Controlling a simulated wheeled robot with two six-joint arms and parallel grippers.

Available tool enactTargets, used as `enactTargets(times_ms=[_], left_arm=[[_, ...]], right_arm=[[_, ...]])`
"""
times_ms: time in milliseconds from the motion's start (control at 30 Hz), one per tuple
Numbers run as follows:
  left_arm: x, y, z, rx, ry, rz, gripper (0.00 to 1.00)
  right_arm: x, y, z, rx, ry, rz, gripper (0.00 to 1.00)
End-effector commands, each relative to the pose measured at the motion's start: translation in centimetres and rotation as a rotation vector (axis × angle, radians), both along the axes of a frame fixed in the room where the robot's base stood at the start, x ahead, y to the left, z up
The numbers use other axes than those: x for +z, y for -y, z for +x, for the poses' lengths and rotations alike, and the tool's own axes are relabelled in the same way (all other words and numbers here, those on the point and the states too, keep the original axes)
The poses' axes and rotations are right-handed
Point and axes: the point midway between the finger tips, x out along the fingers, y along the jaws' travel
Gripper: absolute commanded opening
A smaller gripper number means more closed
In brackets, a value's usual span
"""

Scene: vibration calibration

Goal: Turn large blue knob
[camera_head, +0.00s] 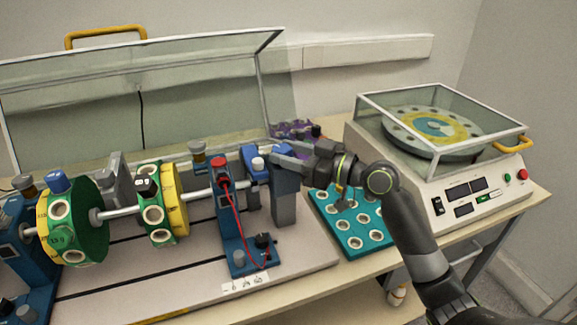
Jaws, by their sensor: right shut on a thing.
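The large blue knob (250,153) appears at the right end of the calibration rig, near the end of the shaft, with a small white-topped part on it. My right gripper (277,152) reaches in from the right and is shut on the blue knob. The fingers and wrist cover part of the knob, so its exact turn angle cannot be told. My left gripper is not in view.
The rig's shaft carries green and yellow discs (75,222). A blue bearing stand (227,225) with a red cable is close left of my gripper. A teal tray (367,240) lies below my right arm. A glass-covered machine (440,150) stands right.

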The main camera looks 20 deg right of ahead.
Motion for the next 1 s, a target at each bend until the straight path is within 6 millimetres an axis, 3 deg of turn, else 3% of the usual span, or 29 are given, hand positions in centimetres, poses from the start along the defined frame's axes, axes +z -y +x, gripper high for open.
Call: enactTargets(times_ms=[133, 400, 667, 700, 733, 1000], left_arm=[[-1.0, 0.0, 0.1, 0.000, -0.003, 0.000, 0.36], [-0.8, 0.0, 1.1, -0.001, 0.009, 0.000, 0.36], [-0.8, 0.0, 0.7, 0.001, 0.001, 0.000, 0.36], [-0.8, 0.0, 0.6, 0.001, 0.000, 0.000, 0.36], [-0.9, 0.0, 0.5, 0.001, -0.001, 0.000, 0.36], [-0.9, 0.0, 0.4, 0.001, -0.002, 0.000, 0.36]], right_arm=[[-0.2, 0.0, 0.0, 0.023, -0.002, -0.001, 0.18], [-0.1, 0.0, 0.0, 0.035, -0.003, 0.000, 0.18], [0.0, 0.0, 0.0, 0.035, -0.003, 0.000, 0.18], [0.0, 0.0, 0.0, 0.035, -0.004, 0.001, 0.46], [0.0, 0.1, 0.0, 0.035, -0.003, 0.000, 0.50], [0.0, 0.0, 0.0, 0.034, -0.001, 0.000, 0.50]])
